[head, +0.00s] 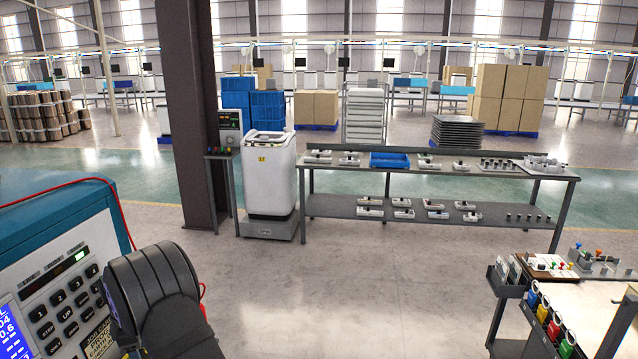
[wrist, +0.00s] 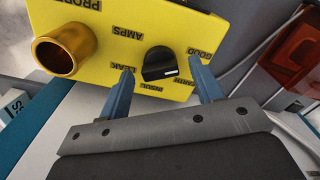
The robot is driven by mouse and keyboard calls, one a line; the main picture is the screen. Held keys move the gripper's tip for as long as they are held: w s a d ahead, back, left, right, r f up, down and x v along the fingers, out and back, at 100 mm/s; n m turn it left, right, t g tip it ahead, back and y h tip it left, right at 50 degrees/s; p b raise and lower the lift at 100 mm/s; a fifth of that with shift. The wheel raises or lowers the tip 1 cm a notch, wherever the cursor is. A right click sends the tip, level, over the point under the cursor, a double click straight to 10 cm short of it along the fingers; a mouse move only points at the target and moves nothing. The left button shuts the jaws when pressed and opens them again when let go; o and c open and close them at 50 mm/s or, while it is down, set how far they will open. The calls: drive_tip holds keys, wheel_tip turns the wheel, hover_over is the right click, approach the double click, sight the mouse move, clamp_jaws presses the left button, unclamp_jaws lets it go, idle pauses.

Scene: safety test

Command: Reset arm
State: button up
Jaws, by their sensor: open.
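In the wrist view my gripper (wrist: 160,93) is open. Its two blue-grey fingers stand apart, one on each side of a black rotary knob (wrist: 160,65) on a yellow panel (wrist: 110,50). Nothing is seen clamped between them, and I cannot tell whether a finger touches the knob. The panel carries upside-down lettering, including AMPS and LEAK, and a brass-coloured round socket (wrist: 65,48) to the left of the knob. In the head view a dark rounded part of my arm (head: 150,290) shows at the lower left; the gripper itself does not show there.
A teal and white machine with a keypad (head: 65,310) stands close at the lower left, with a red cable (head: 60,193) over it. A grey workbench (head: 430,165) and a white bin-like unit (head: 268,180) stand farther off. A tool cart (head: 600,305) is at right. The middle floor is clear.

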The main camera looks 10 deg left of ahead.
idle(0.4)
wheel_tip(320, 180, up, 18)
wheel_tip(320, 180, down, 18)
drive_tip(key=shift+f, duration=0.1)
drive_tip(key=m, duration=0.4)
drive_tip(key=shift+m, duration=0.3)
drive_tip(key=m, duration=0.4)
drive_tip(key=shift+m, duration=0.3)
drive_tip(key=m, duration=0.4)
drive_tip(key=shift+s+m, duration=0.1)
drive_tip(key=shift+m, duration=2.3)
